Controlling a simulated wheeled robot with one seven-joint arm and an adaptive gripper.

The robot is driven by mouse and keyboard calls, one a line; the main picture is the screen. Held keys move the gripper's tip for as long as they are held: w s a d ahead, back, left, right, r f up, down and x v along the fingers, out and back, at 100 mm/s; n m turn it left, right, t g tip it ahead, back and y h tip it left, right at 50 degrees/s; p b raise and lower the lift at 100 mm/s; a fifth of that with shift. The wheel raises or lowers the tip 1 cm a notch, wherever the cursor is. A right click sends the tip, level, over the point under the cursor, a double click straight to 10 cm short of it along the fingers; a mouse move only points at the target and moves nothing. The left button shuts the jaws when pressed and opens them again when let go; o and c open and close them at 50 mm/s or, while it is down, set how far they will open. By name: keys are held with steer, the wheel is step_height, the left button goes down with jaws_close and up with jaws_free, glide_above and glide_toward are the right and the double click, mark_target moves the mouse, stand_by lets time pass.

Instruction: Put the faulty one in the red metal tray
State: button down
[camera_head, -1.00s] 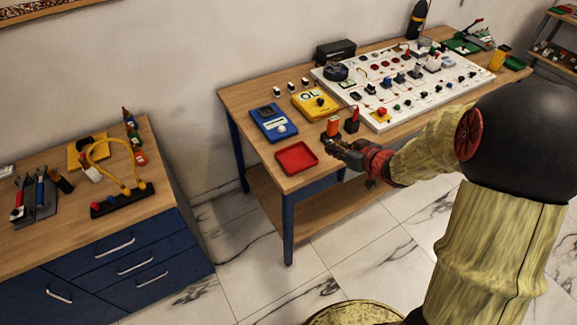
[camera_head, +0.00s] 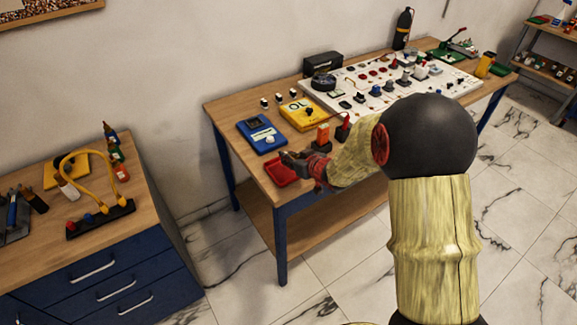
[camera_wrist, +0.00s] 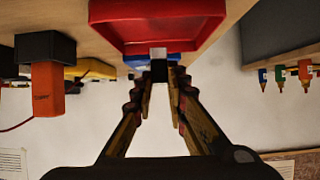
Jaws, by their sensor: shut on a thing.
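The red metal tray (camera_head: 277,176) lies at the front left corner of the workbench, partly covered by my gripper (camera_head: 288,157). In the wrist view the tray (camera_wrist: 157,38) is close to the fingertips and looks empty where it shows. My gripper (camera_wrist: 160,72) is shut on a small black-and-grey block (camera_wrist: 159,68), held at the tray; I cannot tell whether it touches. A yellow meter (camera_head: 300,114) reads "OL".
A blue meter (camera_head: 262,134) lies behind the tray. An orange block on a black base (camera_head: 322,135) and a red-and-black piece (camera_head: 343,124) stand to its right. A white panel (camera_head: 385,85) with many parts fills the bench's middle. A cabinet (camera_head: 110,255) stands left across a floor gap.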

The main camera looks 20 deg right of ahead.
steer(key=shift+f+b, duration=0.8)
steer(key=shift+f, duration=0.8)
steer(key=shift+f, duration=0.15)
steer(key=c, duration=1.8)
jaws_free()
steer(key=shift+o, duration=0.2)
